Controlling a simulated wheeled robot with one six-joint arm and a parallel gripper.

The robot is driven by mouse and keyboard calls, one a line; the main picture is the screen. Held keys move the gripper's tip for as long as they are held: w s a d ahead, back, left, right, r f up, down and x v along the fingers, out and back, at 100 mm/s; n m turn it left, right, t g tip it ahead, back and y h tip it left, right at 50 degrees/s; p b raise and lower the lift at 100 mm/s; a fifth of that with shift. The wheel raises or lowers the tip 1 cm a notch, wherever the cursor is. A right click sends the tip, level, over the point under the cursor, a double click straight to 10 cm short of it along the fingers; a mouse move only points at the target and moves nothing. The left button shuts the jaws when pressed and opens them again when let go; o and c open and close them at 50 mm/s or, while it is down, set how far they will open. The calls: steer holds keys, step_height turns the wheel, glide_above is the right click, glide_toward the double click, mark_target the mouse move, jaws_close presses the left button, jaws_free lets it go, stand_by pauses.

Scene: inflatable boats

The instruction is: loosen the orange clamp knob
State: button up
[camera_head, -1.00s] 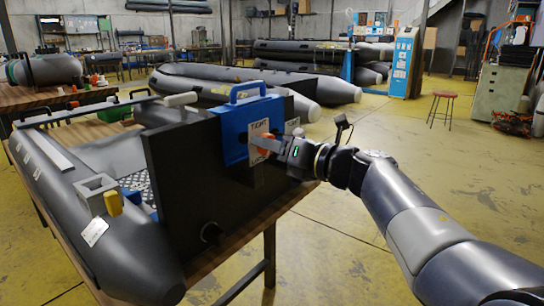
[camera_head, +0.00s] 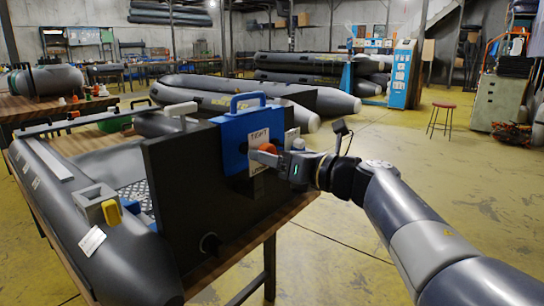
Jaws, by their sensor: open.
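The orange clamp knob (camera_head: 267,149) sits on the front of a blue clamp bracket (camera_head: 234,141) with a white label. The bracket hangs over the top edge of the boat's black transom board (camera_head: 185,190). My gripper (camera_head: 272,157) reaches in from the right with its fingers at the knob. It is open, with part of the knob showing above the near finger. The far finger is largely hidden, and I cannot tell whether either finger touches the knob.
The grey inflatable boat (camera_head: 115,255) lies on a wooden workbench (camera_head: 262,232). More boats (camera_head: 330,100) lie behind.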

steer(key=v, duration=0.7)
steer(key=shift+s+d, duration=0.2)
steer(key=shift+d, duration=0.1)
steer(key=shift+a, duration=0.1)
steer(key=w+a+m, duration=0.2)
steer(key=w+a, duration=0.3)
steer(key=a, duration=0.1)
steer(key=shift+m+p, duration=0.3)
steer(key=shift+p, duration=0.1)
steer(key=shift+b, duration=0.35)
